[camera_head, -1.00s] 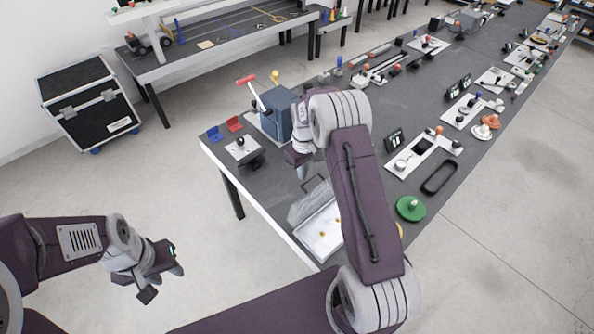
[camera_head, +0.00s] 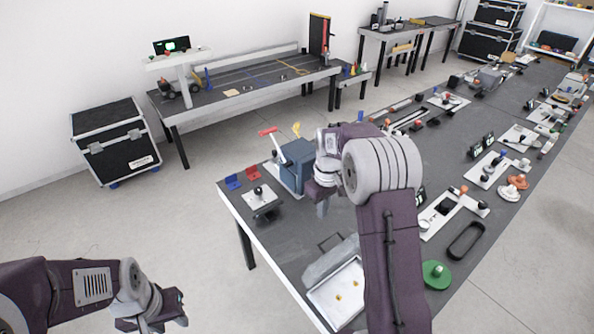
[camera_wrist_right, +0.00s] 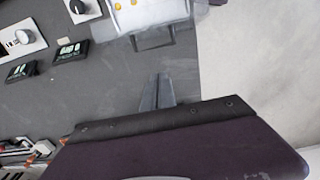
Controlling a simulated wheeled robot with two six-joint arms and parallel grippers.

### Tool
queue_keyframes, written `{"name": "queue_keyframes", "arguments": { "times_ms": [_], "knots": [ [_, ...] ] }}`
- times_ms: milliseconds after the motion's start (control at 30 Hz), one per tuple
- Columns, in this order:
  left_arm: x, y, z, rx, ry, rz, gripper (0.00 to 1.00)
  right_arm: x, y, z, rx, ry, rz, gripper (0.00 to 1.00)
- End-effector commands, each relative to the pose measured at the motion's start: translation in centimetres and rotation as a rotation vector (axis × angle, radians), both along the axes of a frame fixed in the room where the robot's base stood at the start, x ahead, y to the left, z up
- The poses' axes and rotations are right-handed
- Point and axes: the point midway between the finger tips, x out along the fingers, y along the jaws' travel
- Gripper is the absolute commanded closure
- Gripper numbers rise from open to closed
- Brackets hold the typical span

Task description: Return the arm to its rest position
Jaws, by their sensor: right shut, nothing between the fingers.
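My right gripper (camera_head: 322,208) is over the near left part of the long dark table (camera_head: 285,240), in front of the blue-grey box with levers. Its two fingers are close together and empty in the right wrist view (camera_wrist_right: 160,90), over bare table top. My right arm reaches across the middle of the head view and hides part of the table. My left gripper (camera_head: 178,312) is low at the left, over open floor and away from the table; its jaw gap is not clear.
A white tray (camera_head: 322,297) with small yellow pieces lies below my right gripper. The blue-grey box (camera_head: 296,165) stands behind it, with a red lever. A green disc (camera_head: 436,275) and a black oval ring (camera_head: 466,241) are to the right.

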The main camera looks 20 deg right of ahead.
Motion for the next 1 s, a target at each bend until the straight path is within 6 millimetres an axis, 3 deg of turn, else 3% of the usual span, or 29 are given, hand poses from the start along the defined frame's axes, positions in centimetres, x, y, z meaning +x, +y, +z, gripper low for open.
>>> {"name": "queue_keyframes", "arguments": {
  "times_ms": [133,233,300,433,600,700,733,833,1000],
  "knots": [
    [0.0,0.0,0.0,0.0,0.0,0.0,0.64,0.3,0.5,0.5,-0.002,-0.013,0.013,1.0],
    [0.0,0.0,0.0,0.0,0.0,0.0,0.64,0.1,2.0,3.2,-0.007,-0.061,0.049,1.0],
    [0.0,0.0,0.0,0.0,0.0,0.0,0.64,-2.7,3.8,4.2,-0.004,-0.055,0.081,1.0],
    [0.0,0.0,0.0,0.0,0.0,0.0,0.64,-8.7,6.2,3.7,0.005,-0.056,0.048,1.0],
    [0.0,0.0,0.0,0.0,0.0,0.0,0.64,-16.4,7.4,0.7,0.017,-0.054,-0.112,1.0],
    [0.0,0.0,0.0,0.0,0.0,0.0,0.64,-19.4,7.3,-1.3,0.019,-0.041,-0.232,1.0],
    [0.0,0.0,0.0,0.0,0.0,0.0,0.64,-19.9,7.3,-1.8,0.02,-0.042,-0.269,1.0],
    [0.0,0.0,0.0,0.0,0.0,0.0,0.64,-18.7,7.3,-1.7,0.031,-0.088,-0.348,1.0],
    [0.0,0.0,0.0,0.0,0.0,0.0,0.64,-18.7,7.3,-1.7,0.032,-0.085,-0.357,1.0]
  ]
}}
